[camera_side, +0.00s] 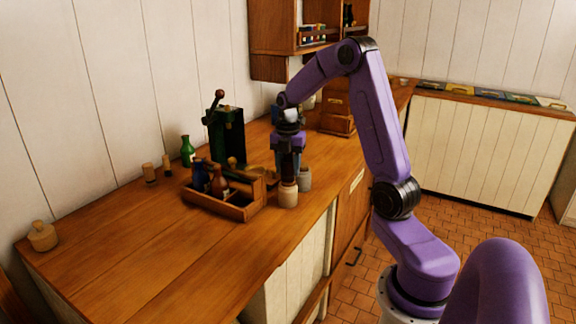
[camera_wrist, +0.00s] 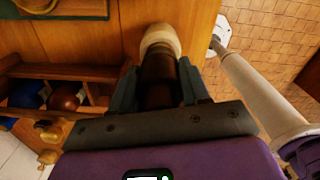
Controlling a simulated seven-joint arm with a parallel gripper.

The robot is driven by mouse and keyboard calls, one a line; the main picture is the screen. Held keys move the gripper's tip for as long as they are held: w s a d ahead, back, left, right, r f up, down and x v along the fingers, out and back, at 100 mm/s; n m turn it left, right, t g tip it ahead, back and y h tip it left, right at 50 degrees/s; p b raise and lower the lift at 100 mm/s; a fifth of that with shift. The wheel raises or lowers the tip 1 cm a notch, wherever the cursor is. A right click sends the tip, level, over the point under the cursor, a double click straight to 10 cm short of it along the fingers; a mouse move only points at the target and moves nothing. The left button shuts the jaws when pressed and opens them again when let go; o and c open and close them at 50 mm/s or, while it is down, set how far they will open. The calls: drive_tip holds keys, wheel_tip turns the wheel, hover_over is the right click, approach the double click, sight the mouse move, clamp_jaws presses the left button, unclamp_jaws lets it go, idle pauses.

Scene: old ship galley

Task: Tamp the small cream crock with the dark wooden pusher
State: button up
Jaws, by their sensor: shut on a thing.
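My gripper (camera_side: 288,172) is shut on the dark wooden pusher (camera_wrist: 159,75), which stands between the two fingers in the wrist view. The gripper points down over the front part of the counter. The small cream crock (camera_side: 288,197) stands upright directly below it, and its pale rim (camera_wrist: 160,34) shows at the pusher's far end in the wrist view. The pusher's lower end is at the crock's mouth; I cannot tell how far inside it is. The crock's inside is hidden.
A grey crock (camera_side: 305,179) stands close behind the cream one. A wooden caddy (camera_side: 236,212) with bottles is just left. A green grinder (camera_side: 226,130), green bottle (camera_side: 187,151) and lidded jar (camera_side: 42,236) stand farther left. The counter's near left (camera_side: 150,265) is clear.

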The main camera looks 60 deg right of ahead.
drive_tip(key=shift+f, duration=0.45)
idle(0.3)
idle(0.4)
drive_tip(key=shift+r, duration=3.6)
